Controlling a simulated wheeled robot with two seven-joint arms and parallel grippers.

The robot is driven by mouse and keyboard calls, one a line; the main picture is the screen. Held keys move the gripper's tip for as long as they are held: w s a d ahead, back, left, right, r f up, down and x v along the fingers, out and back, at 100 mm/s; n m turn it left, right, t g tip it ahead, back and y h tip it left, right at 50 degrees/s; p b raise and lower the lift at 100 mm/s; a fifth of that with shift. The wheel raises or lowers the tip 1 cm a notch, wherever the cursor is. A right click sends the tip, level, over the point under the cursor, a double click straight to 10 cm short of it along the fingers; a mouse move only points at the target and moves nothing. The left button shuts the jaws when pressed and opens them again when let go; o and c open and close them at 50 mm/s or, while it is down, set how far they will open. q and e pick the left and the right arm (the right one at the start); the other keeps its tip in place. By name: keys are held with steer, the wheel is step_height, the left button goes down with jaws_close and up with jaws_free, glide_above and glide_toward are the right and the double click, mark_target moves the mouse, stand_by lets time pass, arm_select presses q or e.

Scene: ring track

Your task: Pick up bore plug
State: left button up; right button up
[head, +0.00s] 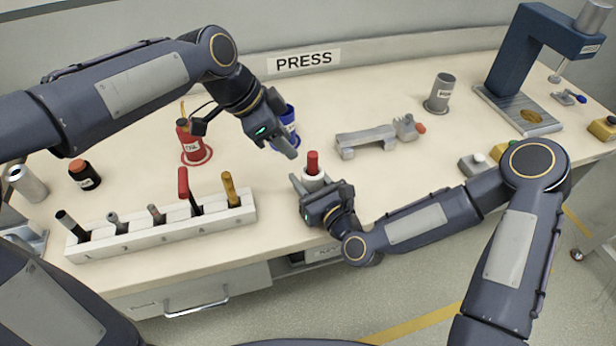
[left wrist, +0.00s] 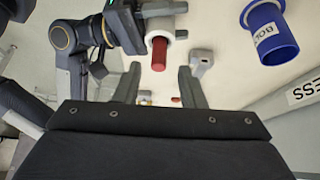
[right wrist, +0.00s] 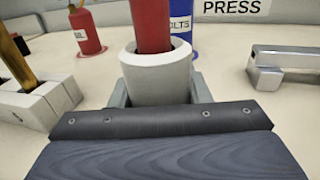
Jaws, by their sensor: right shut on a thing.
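A red plug (head: 313,160) stands upright in the bore of a white collar (head: 315,181). My right gripper (head: 316,186) is shut on the white collar, with one finger on each side. In the right wrist view the red plug (right wrist: 152,25) rises from the collar (right wrist: 155,75), its top cut off by the frame. My left gripper (head: 286,146) is open and empty, just above and left of the plug. In the left wrist view the red plug (left wrist: 159,56) lies beyond the parted fingers (left wrist: 160,85). The plug's lower end is hidden in the collar.
A white rack (head: 160,236) with several tools stands at the front left. A red oil can (head: 192,145) and a blue bolts cup (head: 286,127) stand behind. A grey metal fixture (head: 368,140) lies to the right, near a grey cup (head: 440,92). A blue press (head: 535,60) stands far right.

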mark_target(313, 154)
arm_select(q)
steer(key=shift+o, duration=1.1)
steer(key=shift+d+r, duration=0.1)
steer(key=shift+d, duration=0.1)
steer(key=d+r+m+y, duration=0.1)
steer(key=m, duration=0.2)
steer(key=w+d+r+m+g+y, duration=0.1)
steer(key=d+m+y, duration=0.1)
steer(key=d+r+m+y, duration=0.1)
steer(key=m, duration=0.2)
steer(key=shift+w+d+r+m+g+y, duration=0.2)
steer(key=shift+d+m+g+y, duration=0.1)
steer(key=shift+d+g, duration=0.1)
steer(key=shift+d+r+m+y, duration=0.2)
steer(key=shift+m+y, duration=0.1)
steer(key=shift+m, duration=0.1)
steer(key=shift+f, duration=0.15)
steer(key=f, duration=1.1)
steer(key=shift+w+f, duration=0.2)
jaws_close()
